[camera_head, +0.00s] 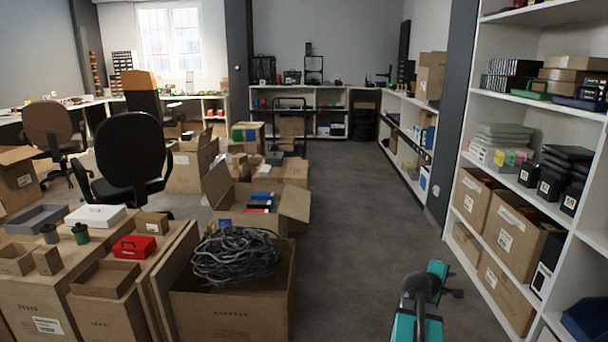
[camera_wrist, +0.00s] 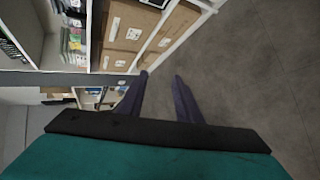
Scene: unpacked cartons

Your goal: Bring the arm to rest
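My arm (camera_head: 418,318), teal and black, shows at the bottom of the head view, right of centre, above the open floor. In the wrist view my gripper (camera_wrist: 161,76) has its two dark fingers apart, with nothing between them but floor and the shelf's edge behind. The gripper touches nothing that I can see. In the head view I cannot make out its fingers.
A tall white shelf (camera_head: 455,203) with cartons and boxes stands at the right. At the left is an open carton (camera_head: 236,310) of coiled black cable, beside cartons bearing small trays. A black office chair (camera_head: 132,152) stands behind. The grey aisle (camera_head: 355,225) is clear.

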